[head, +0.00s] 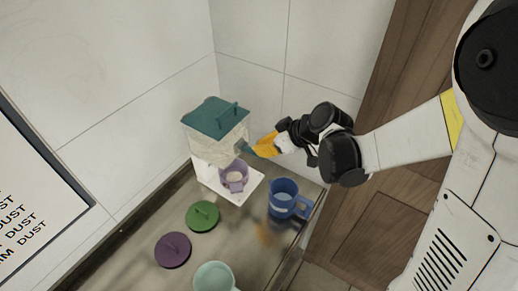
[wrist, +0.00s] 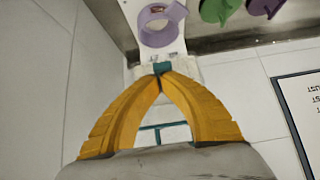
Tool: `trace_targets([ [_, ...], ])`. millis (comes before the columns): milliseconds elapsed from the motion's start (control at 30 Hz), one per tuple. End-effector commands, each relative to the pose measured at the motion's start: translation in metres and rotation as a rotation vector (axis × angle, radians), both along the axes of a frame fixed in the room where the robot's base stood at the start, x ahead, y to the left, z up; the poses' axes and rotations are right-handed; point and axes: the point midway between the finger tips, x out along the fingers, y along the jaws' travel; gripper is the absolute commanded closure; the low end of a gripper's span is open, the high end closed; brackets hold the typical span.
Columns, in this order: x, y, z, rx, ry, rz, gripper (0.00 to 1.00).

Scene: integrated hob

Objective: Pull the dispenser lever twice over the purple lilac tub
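The dispenser (head: 212,140) has a cream body, a teal lid with a handle and a white base, and stands against the back wall. The lilac tub (head: 235,179) sits on the base below it, with some contents visible inside; in the wrist view the tub (wrist: 147,35) is seen from above at the top. The teal lever (wrist: 162,67) sticks out from the dispenser's right side in the head view. My gripper (head: 255,150) reaches it from the right. In the wrist view its yellow fingers (wrist: 162,73) converge with their tips together at the lever, partly hiding it.
A blue mug (head: 283,203) stands right of the base. A green lid (head: 203,216) and a purple lid (head: 173,250) lie on the counter in front, with a mint mug (head: 212,279) nearer. A wooden door (head: 385,225) is at the right and a lettered sign (head: 30,200) at the left.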

Motion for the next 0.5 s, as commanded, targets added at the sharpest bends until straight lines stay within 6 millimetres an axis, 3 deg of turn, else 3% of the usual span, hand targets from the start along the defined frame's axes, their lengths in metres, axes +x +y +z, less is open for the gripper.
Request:
trace_targets([
  [33, -0.001, -0.003, -0.009, 0.028, -0.02, -0.004, 1.0],
  [500, -0.004, -0.006, -0.026, 0.05, -0.039, 0.0, 1.0],
])
